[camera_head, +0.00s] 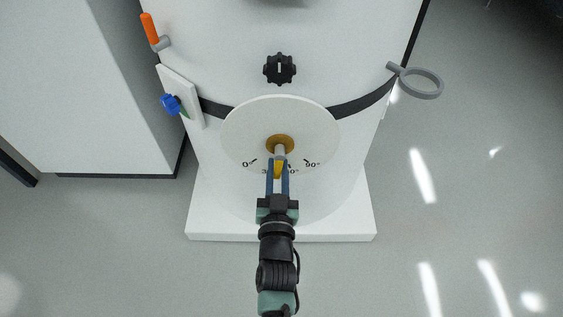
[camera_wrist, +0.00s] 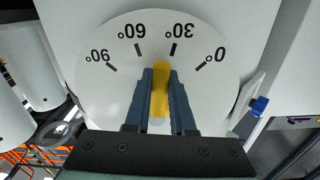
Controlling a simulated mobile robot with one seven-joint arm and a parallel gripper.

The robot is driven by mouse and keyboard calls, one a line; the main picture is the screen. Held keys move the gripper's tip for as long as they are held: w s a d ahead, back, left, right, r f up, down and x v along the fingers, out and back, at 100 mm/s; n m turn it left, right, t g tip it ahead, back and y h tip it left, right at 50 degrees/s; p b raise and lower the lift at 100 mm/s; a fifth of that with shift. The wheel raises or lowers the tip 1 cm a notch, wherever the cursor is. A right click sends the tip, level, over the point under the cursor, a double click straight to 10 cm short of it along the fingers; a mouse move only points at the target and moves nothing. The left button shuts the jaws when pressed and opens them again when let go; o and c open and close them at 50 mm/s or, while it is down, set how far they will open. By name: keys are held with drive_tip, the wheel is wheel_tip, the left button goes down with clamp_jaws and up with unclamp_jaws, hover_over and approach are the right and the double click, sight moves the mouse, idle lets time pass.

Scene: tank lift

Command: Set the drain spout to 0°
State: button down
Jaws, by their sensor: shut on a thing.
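The drain spout is a short grey pipe with a yellow end (camera_head: 278,168); the yellow part also shows in the wrist view (camera_wrist: 159,88). It comes out of a brass hub (camera_head: 280,144) on a round white dial (camera_head: 245,125). The dial is marked 0° at left to 90° at right in the head view; the wrist view (camera_wrist: 100,85) shows it upside down. The spout points down, between the 30° and 60° marks, looking nearer 30° in the wrist view. My gripper (camera_head: 278,175) is shut on the yellow part, blue fingers on both sides (camera_wrist: 160,85).
On the white tank are a black knob (camera_head: 280,68), an orange handle (camera_head: 149,28), a blue valve knob (camera_head: 171,104) and a grey ring (camera_head: 418,83). A white cabinet (camera_head: 90,90) stands at left. The floor at right is clear.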

sight(264, 154)
drive_tip(key=shift+a+r+m+p, duration=0.25)
drive_tip(key=shift+a+m+p, duration=0.3)
drive_tip(key=shift+m, duration=0.75)
drive_tip(key=shift+a+r+m+p, duration=0.2)
drive_tip(key=shift+a+m+p, duration=0.4)
drive_tip(key=shift+m, duration=0.7)
drive_tip(key=shift+a+r+m+p, duration=0.35)
drive_tip(key=shift+m+p, duration=0.3)
drive_tip(key=shift+m, duration=0.65)
drive_tip(key=c, duration=0.8)
unclamp_jaws()
drive_tip(key=shift+o, duration=0.2)
drive_tip(key=shift+s, duration=0.1)
drive_tip(key=s+p, duration=0.3)
drive_tip(key=s, duration=0.9)
drive_tip(key=shift+s, duration=0.4)
